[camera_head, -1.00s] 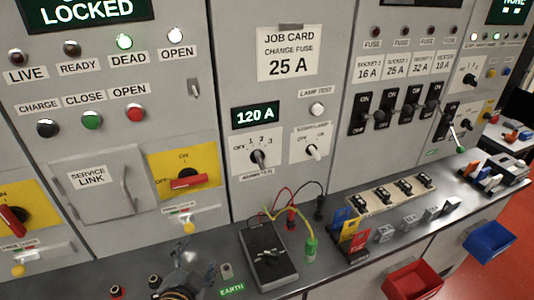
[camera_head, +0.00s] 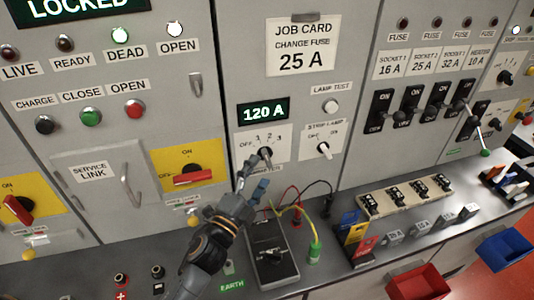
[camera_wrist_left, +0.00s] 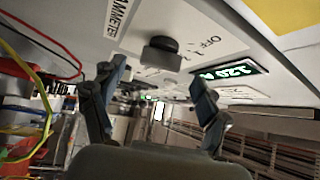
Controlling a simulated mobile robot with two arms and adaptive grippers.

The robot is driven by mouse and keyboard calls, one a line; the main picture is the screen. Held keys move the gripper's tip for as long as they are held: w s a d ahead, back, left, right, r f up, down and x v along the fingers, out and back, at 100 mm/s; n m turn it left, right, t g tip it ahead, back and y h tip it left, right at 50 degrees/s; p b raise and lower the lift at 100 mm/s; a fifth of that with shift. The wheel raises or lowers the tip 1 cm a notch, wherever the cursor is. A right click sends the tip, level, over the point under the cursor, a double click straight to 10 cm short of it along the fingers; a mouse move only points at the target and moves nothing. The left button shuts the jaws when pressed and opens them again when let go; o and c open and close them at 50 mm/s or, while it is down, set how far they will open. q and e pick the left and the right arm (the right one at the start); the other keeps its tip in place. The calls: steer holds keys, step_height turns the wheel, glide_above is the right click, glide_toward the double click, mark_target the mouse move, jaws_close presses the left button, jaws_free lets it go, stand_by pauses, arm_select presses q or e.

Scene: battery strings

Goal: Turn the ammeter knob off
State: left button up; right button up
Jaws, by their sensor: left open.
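The ammeter knob (camera_head: 264,153) is a dark rotary knob on a white plate marked OFF, 1, 2, 3, below the green 120 A display (camera_head: 263,111). In the left wrist view the knob (camera_wrist_left: 160,54) stands out from the panel, near the OFF marking, ahead of and between the fingers. My left gripper (camera_head: 254,184) is open and empty, just below the knob in the head view; its fingers (camera_wrist_left: 155,98) are spread wide in the wrist view. I see no contact with the knob. The ammeter label is partly hidden behind the gripper. My right gripper is not in view.
The strip lamp knob (camera_head: 323,150) and lamp test button (camera_head: 331,106) sit right of the ammeter. A yellow plate with a red handle (camera_head: 195,178) is to the left.

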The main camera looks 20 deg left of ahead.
mark_target(267, 161)
arm_select(q)
steer(key=p+x, duration=0.1)
steer(key=x, duration=0.3)
steer(key=shift+r, duration=0.1)
steer(key=shift+w+d, duration=0.1)
steer(key=shift+w, duration=0.35)
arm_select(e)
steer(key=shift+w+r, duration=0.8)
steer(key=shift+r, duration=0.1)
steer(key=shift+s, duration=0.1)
arm_select(q)
steer(key=c, duration=1.2)
steer(key=shift+o, duration=0.2)
steer(key=n+t+b, duration=0.1)
steer(key=n+b, duration=0.1)
steer(key=b, duration=0.2)
steer(key=n+t+y+b, duration=0.1)
steer(key=b, duration=0.4)
steer(key=n+t+y+b, duration=0.1)
steer(key=n+b, duration=0.1)
steer(key=b, duration=0.3)
steer(key=shift+f+n+t, duration=0.3)
steer(key=shift+f+t, duration=0.05)
steer(key=shift+t, duration=0.05)
steer(key=shift+r+n+y+b, duration=0.25)
steer(key=shift+n+y+b, duration=0.35)
steer(key=shift+b, duration=0.4)
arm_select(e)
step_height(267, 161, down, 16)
